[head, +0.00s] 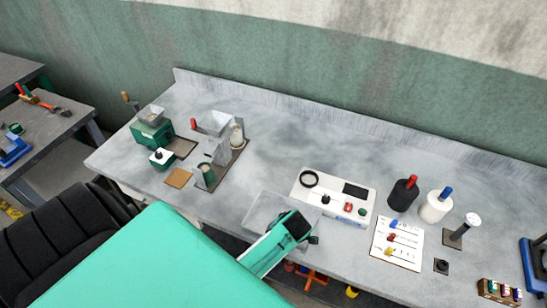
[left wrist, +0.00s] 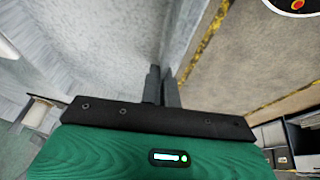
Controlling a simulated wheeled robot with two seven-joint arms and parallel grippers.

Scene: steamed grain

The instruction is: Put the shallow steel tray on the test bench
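The shallow steel tray (head: 265,208) is a flat, pale grey piece at the front edge of the test bench (head: 270,135), left of the white instrument box. My left gripper (head: 303,229) is at the tray's near right side and covers part of it. In the left wrist view the two dark fingers (left wrist: 163,86) are close together on a thin grey edge, which looks like the tray's wall. I cannot tell whether the tray touches the bench top or hangs just above it. My right gripper is not in view.
The white instrument box (head: 335,196) stands right of the tray, with black and white bottles (head: 403,193) beyond. A green grinder (head: 152,132) and a steel device on a brown base (head: 229,158) stand at the left. The bench's middle back is clear.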

